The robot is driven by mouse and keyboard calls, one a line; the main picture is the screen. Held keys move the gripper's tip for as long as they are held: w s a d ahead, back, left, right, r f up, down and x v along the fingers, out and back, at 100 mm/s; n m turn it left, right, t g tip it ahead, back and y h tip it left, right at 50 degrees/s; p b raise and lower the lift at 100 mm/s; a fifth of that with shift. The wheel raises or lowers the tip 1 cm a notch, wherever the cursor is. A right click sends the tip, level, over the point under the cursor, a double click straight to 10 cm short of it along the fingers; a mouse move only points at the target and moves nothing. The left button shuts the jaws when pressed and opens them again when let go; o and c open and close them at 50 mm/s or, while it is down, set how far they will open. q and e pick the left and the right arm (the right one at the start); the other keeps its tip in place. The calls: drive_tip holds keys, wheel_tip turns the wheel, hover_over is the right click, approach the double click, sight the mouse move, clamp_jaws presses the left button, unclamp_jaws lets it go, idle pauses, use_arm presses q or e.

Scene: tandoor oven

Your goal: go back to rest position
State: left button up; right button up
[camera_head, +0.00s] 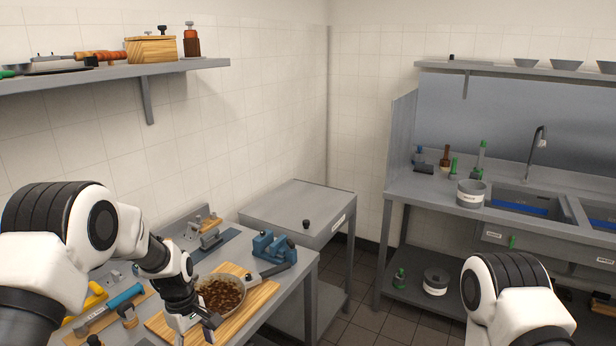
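My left arm comes in from the left and bends down over the workbench. My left gripper (197,325) is low at the left edge of a pan (240,308) with brown contents. Its fingers are small and partly dark against the pan, so I cannot tell whether they are open or shut. The pan rests on a wooden board (262,295), with its dark handle pointing right. Of my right arm only the white upper part shows at the bottom right; its gripper is out of view.
A blue clamp-like device (272,247) stands behind the pan. Tools lie on the bench's left side, including a blue-handled one (122,298). A grey side table (290,208) stands beyond. A sink counter (430,192) with a pot (471,194) is at right. A wall shelf (120,73) hangs above left.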

use_arm(q)
wheel_tip(320, 180, down, 10)
drive_tip(key=s+a+g+b, duration=0.1)
drive_tip(key=s+g+b, duration=0.1)
drive_tip(key=s+f+m+t+b, duration=0.1)
drive_tip(key=s+f+m+b, duration=0.2)
drive_tip(key=s+f, duration=0.3)
drive_tip(key=s+f+m+t+b, duration=0.1)
drive_tip(key=s+f+m, duration=0.3)
drive_tip(key=s, duration=0.9)
drive_tip(key=s+f+m+t+y+b, duration=0.1)
drive_tip(key=s+f+m+b, duration=0.3)
drive_tip(key=s+f, duration=0.3)
drive_tip(key=s, duration=0.2)
drive_tip(key=shift+s+a+f+m+b, duration=0.2)
drive_tip(key=shift+s+f+m+b, duration=0.1)
drive_tip(key=shift+s+f, duration=0.1)
use_arm(e)
wheel_tip(320, 180, down, 12)
drive_tip(key=w, duration=0.2)
drive_tip(key=shift+a+r, duration=0.15)
drive_tip(key=shift+a, duration=0.25)
use_arm(q)
drive_tip(key=shift+s+r, duration=0.1)
drive_tip(key=shift+s, duration=0.05)
use_arm(e)
drive_tip(key=shift+s, duration=0.1)
